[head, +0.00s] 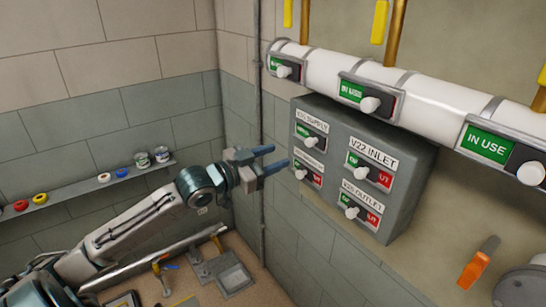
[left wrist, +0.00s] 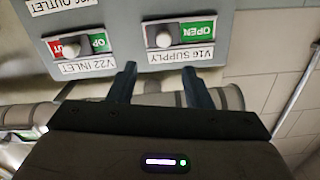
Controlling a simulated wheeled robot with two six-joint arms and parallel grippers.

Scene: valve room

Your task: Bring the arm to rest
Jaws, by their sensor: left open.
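My left gripper (head: 277,157) is open and empty, its two blue-grey fingers pointing right, in front of the left side of the grey valve panel (head: 408,190). In the left wrist view the open fingers (left wrist: 160,70) have only air between them, below the upside-down V16 SUPPLY sign (left wrist: 181,55). My left arm (head: 135,222) reaches in from the lower left. It is extended and raised above the floor. My right gripper is in neither view.
The panel carries several knobs with green and red plates, such as V22 INLET (head: 370,170). A white pipe (head: 425,88) with IN USE signs runs above it. A wall shelf (head: 80,192) holds tape rolls and tins.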

